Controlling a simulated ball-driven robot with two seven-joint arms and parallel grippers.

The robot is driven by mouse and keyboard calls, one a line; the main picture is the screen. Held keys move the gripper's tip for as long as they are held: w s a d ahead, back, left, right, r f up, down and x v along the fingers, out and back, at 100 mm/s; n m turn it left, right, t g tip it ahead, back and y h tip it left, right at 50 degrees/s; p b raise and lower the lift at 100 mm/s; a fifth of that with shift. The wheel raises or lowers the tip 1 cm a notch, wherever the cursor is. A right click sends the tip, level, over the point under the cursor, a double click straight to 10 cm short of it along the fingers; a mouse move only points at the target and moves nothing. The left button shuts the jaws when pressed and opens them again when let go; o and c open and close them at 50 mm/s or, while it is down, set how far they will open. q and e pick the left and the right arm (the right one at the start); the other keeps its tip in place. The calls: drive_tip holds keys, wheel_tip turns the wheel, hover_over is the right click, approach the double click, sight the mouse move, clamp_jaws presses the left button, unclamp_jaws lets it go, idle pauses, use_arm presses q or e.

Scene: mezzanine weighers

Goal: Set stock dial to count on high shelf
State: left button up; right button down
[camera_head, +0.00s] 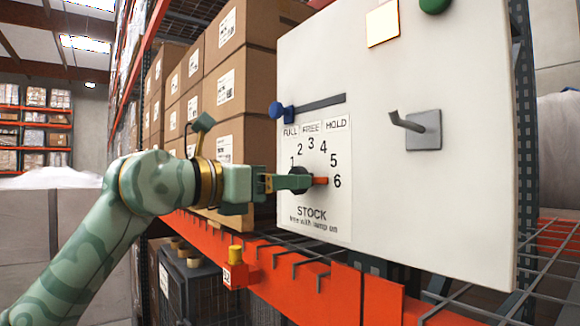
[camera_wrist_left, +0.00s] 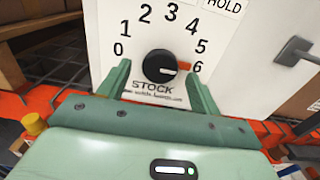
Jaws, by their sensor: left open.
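The stock dial is a black round knob (camera_head: 299,179) with an orange pointer on the white panel (camera_head: 460,220). Numbers curve around it above the word STOCK. The pointer lies close to 6, and the knob also shows in the left wrist view (camera_wrist_left: 159,66). My left gripper (camera_head: 284,182) is at the dial. In the left wrist view its two green fingers (camera_wrist_left: 160,78) stand open, one on each side of the knob's lower part, with gaps visible. I cannot tell whether either finger touches it. Brown cartons (camera_head: 240,85) are stacked on the shelf behind the panel. My right gripper is out of view.
A blue slider knob (camera_head: 276,111) sits near FULL, left of a dark slot. A grey hooked lever (camera_head: 408,123), a cream square (camera_head: 382,23) and a green round part (camera_head: 434,4) are on the panel. An orange beam (camera_head: 330,290) runs below.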

use_arm(q)
drive_tip(key=shift+x, duration=1.1)
drive_tip(key=shift+c, duration=0.3)
drive_tip(key=c, duration=0.9)
